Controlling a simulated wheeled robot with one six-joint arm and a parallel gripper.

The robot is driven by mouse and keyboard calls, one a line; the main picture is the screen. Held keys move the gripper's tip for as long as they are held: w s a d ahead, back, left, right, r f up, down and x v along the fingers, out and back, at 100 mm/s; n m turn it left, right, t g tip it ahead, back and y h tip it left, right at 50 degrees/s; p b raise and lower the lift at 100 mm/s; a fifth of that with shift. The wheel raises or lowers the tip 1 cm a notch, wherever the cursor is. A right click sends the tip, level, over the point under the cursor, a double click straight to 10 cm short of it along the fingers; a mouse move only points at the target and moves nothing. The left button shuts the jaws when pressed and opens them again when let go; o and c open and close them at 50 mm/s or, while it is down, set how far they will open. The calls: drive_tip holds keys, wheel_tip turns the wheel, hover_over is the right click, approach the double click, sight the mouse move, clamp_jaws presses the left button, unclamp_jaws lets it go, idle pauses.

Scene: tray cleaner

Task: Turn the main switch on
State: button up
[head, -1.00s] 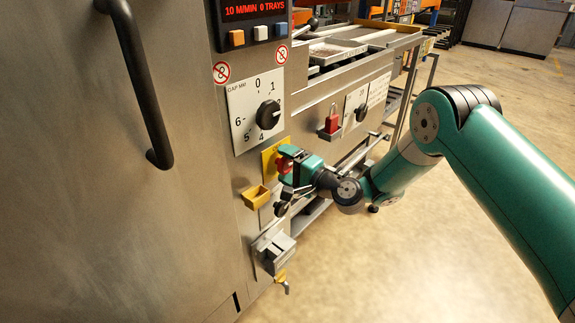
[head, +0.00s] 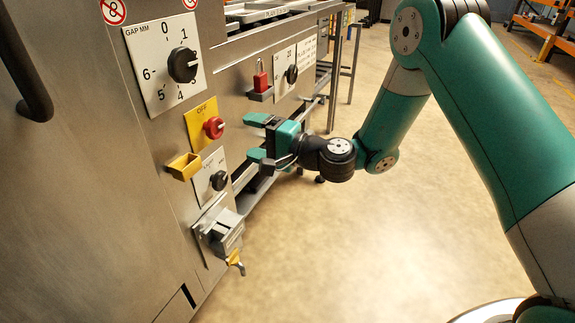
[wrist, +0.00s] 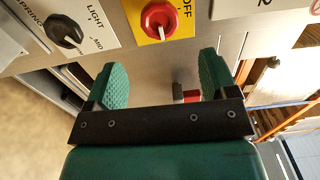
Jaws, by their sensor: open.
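The main switch is a red round knob (head: 214,127) on a yellow plate (head: 200,112) marked OFF, on the steel machine front. The knob also shows at the top of the wrist view (wrist: 160,18), beyond the fingers. My gripper (head: 256,137) is open, with its green fingers apart and nothing between them. In the head view it is just right of the knob and not touching it. In the wrist view my gripper's fingertips (wrist: 163,78) are spread below the plate.
A gap dial (head: 183,65) is above the switch. A yellow holder (head: 184,166), a small black knob (head: 218,181) and a grey box (head: 226,236) are below it. The floor is clear.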

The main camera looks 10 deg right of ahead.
drive_tip(key=b+v, duration=0.7)
drive_tip(key=shift+s, duration=0.15)
